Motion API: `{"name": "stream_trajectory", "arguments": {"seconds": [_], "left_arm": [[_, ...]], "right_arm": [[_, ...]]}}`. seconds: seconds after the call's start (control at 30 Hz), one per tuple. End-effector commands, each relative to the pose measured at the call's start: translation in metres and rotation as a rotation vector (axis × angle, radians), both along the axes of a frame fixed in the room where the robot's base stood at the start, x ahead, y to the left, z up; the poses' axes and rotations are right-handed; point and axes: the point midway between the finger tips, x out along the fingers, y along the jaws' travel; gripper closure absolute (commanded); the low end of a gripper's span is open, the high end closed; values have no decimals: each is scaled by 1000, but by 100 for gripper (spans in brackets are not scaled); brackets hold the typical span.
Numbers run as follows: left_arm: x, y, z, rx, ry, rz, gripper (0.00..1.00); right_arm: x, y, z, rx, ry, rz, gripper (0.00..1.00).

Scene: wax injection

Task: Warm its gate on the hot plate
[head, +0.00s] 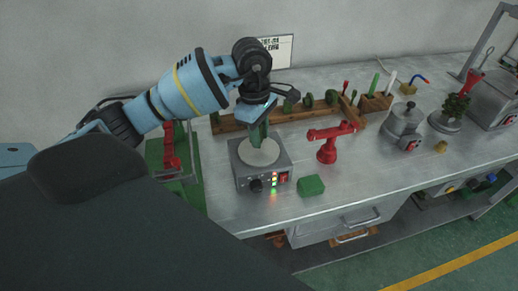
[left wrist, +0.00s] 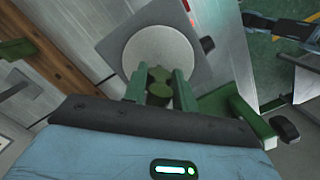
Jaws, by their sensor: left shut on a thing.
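The hot plate (head: 240,172), a grey box with a pale round top (head: 262,157), stands on the bench near its left end. Its front has a black knob, lit indicators and a red switch. The round top also shows in the left wrist view (left wrist: 158,45). My left gripper (head: 259,138) points down over the hot plate. In the left wrist view, its green fingers (left wrist: 160,84) are shut on a small dark green wax piece (left wrist: 158,90). The fingers hide much of the piece, and I cannot tell whether it touches the plate. My right gripper is out of view.
A green block (head: 311,187) lies right of the hot plate. A red stand with an arm (head: 327,152) is just behind it. A wooden rack (head: 229,123) with green pieces runs behind. A round metal pot (head: 402,125) stands farther right. The front middle bench is clear.

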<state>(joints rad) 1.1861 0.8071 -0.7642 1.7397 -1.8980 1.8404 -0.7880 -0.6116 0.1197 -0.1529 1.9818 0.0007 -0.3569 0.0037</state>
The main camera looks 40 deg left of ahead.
Motion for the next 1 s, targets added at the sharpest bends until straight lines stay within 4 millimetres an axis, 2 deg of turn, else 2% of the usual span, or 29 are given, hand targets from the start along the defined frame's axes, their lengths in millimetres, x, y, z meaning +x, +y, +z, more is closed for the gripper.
{"name": "stream_trajectory", "arguments": {"seconds": [1.0], "left_arm": [[0, 0, -9, 0, 0, 0, 94]], "right_arm": [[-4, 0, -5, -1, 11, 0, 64]]}}
